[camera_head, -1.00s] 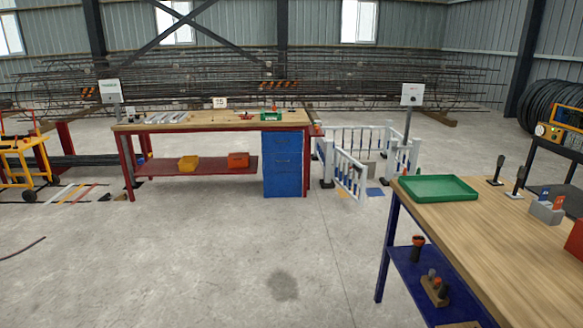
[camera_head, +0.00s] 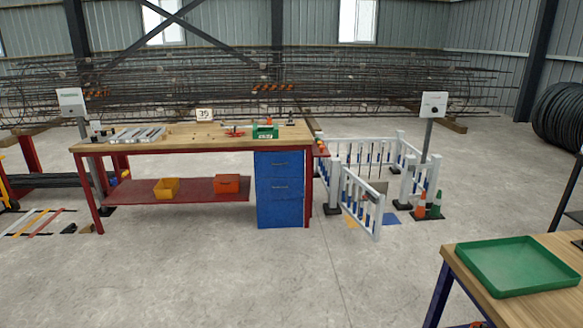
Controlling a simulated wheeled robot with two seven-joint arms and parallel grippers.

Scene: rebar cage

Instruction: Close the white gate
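The white gate (camera_head: 362,198) is a low panel of white bars at the front of a small white fenced enclosure (camera_head: 385,148). It stands swung open, angled out toward me from the left post (camera_head: 333,178). The right front post (camera_head: 406,180) is apart from the gate's free end, with a gap between them. Neither of my grippers shows in the head view.
A red-framed workbench (camera_head: 190,146) with a blue drawer cabinet (camera_head: 279,188) stands left of the gate. Cones (camera_head: 420,206) stand right of the enclosure. A wooden table with a green tray (camera_head: 517,266) is at the near right. The middle floor is clear.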

